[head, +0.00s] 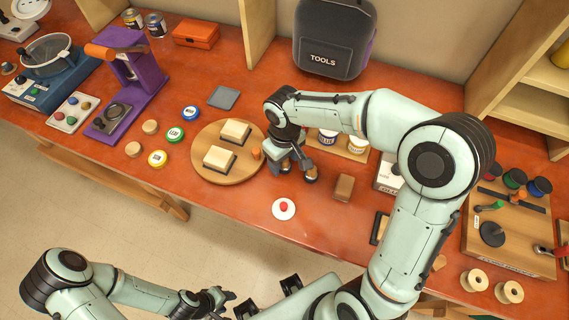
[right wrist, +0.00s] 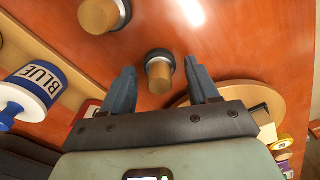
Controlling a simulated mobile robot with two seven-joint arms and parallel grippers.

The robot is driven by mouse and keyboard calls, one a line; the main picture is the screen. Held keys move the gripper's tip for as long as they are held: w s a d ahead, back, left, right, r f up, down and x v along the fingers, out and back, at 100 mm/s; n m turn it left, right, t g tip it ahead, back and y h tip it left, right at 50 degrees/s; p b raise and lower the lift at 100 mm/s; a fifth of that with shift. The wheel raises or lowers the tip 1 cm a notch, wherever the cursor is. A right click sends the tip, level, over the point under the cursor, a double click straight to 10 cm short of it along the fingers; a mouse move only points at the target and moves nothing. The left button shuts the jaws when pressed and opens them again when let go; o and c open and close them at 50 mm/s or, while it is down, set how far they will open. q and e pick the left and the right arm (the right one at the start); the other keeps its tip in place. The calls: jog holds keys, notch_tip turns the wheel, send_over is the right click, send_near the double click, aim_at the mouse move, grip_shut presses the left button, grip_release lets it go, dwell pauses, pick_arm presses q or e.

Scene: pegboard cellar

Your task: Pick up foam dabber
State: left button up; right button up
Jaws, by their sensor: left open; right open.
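A foam dabber (right wrist: 159,74), a short wooden cylinder with a dark end, stands on the orange bench in the right wrist view. It lies between the two fingers of my right gripper (right wrist: 160,70), which is open and shows a gap on each side. My left gripper (head: 215,298) is open and empty in front of the bench.
A round wooden board (head: 200,172) with two pale blocks is left of my right gripper. A jar marked BLUE (right wrist: 35,88) is close by on a wooden tray.

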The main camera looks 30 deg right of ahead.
jog(key=c, duration=1)
jog(key=shift+o, duration=0.2)
jog(key=shift+r, duration=0.1)
notch_tip(320, 180, up, 10)
jog(key=shift+f+p, duration=0.1)
jog(key=shift+p, duration=0.45)
jog(key=o, duration=0.3)
jog(key=shift+c, duration=0.9)
